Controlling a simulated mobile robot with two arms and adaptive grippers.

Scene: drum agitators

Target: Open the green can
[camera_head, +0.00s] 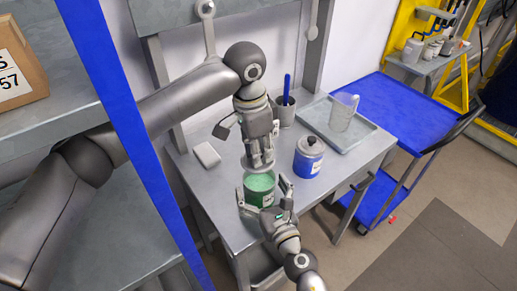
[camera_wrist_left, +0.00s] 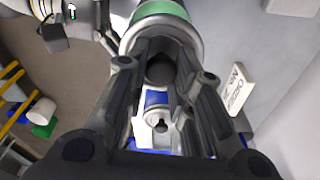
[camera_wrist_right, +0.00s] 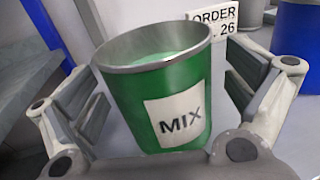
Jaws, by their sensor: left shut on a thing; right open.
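The green can (camera_head: 259,198) stands upright on the grey table, its top uncovered and pale green contents showing. In the right wrist view the can (camera_wrist_right: 150,90) shows an open metal rim and a "MIX" label. My left gripper (camera_head: 260,162) is above the can, shut on the lid (camera_head: 248,166) by its dark knob (camera_wrist_left: 160,68). The lid is a grey disc held just over the can, apart from its rim. My right gripper (camera_head: 263,190) is open, with a finger on either side of the can and gaps visible.
A blue can (camera_head: 308,158) with a black-knobbed lid stands right of the green can.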

